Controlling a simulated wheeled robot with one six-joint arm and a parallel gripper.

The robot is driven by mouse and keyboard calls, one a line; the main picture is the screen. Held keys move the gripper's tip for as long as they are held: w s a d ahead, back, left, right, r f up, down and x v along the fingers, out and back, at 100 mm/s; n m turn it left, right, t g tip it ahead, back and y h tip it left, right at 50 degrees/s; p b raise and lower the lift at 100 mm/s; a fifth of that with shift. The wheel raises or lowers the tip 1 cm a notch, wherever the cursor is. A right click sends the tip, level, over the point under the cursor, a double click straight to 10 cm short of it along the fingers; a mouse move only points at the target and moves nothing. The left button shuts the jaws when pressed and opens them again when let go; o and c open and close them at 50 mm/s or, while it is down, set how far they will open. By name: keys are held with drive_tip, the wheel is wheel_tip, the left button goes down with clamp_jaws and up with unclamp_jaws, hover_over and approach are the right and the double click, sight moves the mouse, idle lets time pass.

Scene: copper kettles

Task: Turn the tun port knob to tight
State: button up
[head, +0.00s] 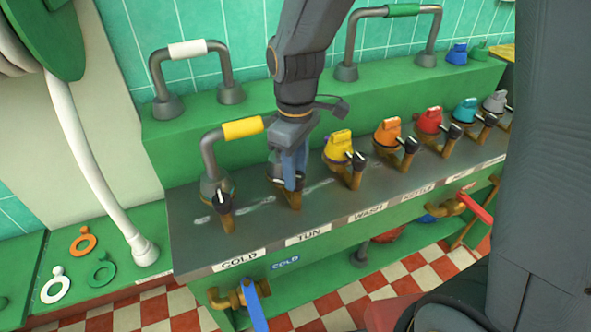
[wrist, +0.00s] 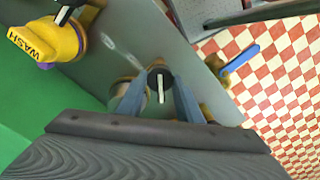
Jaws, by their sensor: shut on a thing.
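The tun port knob (wrist: 159,72) is black with a white pointer line. In the wrist view it sits between the two blue-grey fingers of my gripper (wrist: 158,92), which is shut on it. The white line runs nearly straight down that picture. In the head view my gripper (head: 293,178) reaches down onto the port behind the TUN label (head: 309,237). The fingers hide most of the knob there, and a brass part (head: 295,202) shows just below them. I cannot make out any tight mark.
The COLD port (head: 217,190), with its yellow-sleeved pipe (head: 242,128), stands close on the left. The yellow WASH cap (head: 339,146) is close on the right, with more coloured caps beyond. A blue-handled tap (head: 254,305) hangs below the front edge.

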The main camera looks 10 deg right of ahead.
drive_tip(key=shift+r, duration=0.1)
drive_tip(key=m+p, duration=0.3)
drive_tip(key=m, duration=0.2)
drive_tip(key=shift+p, duration=0.4)
drive_tip(key=m+p, duration=0.2)
drive_tip(key=m, duration=0.2)
drive_tip(key=shift+m+p, duration=0.3)
drive_tip(key=shift+p, duration=0.05)
drive_tip(key=shift+w, duration=0.1)
drive_tip(key=o, duration=1)
drive_tip(key=shift+o, duration=0.2)
drive_tip(key=shift+r+b, duration=0.6)
drive_tip(key=shift+r, duration=3.25)
